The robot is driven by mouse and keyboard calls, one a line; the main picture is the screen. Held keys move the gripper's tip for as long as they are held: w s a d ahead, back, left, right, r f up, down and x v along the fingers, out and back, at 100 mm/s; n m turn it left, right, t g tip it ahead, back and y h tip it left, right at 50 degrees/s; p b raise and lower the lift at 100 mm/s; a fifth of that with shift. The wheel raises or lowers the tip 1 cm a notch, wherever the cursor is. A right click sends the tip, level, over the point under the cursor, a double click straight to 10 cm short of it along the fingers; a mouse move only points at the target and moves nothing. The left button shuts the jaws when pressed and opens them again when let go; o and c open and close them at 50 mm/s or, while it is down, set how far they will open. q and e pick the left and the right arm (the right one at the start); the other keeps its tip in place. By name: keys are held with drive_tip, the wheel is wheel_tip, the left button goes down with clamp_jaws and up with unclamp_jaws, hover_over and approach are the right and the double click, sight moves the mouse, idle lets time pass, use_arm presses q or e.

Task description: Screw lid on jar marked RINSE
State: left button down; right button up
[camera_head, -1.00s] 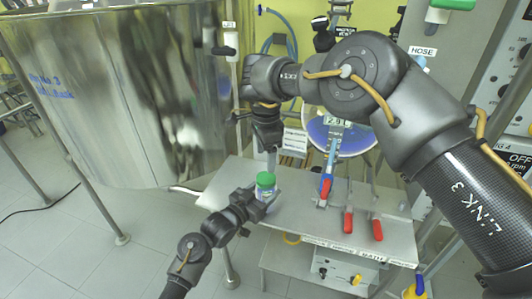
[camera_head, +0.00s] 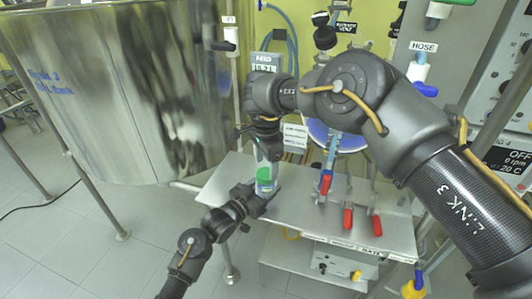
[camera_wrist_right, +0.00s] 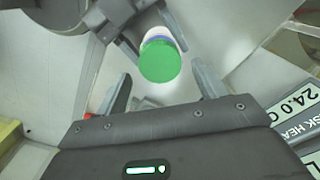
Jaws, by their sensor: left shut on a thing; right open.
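A jar (camera_head: 264,188) with a green lid (camera_head: 264,173) on top stands near the left front edge of the metal shelf. The lid also shows in the right wrist view (camera_wrist_right: 160,62), with a thin bluish-white rim of the jar beyond it. My left gripper (camera_head: 262,196) is shut on the jar from the front left. My right gripper (camera_head: 267,158) is open and points down directly above the lid. In the wrist view the lid lies beyond its fingertips, roughly centred between them, apart from both. No RINSE marking is legible, and I cannot tell whether the lid is threaded.
A large shiny steel tank (camera_head: 120,90) stands at the left. A round glass vessel (camera_head: 345,138) is behind my right arm. The shelf's front edge is close to the jar.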

sight(266, 185)
drive_tip(key=shift+f, duration=1.45)
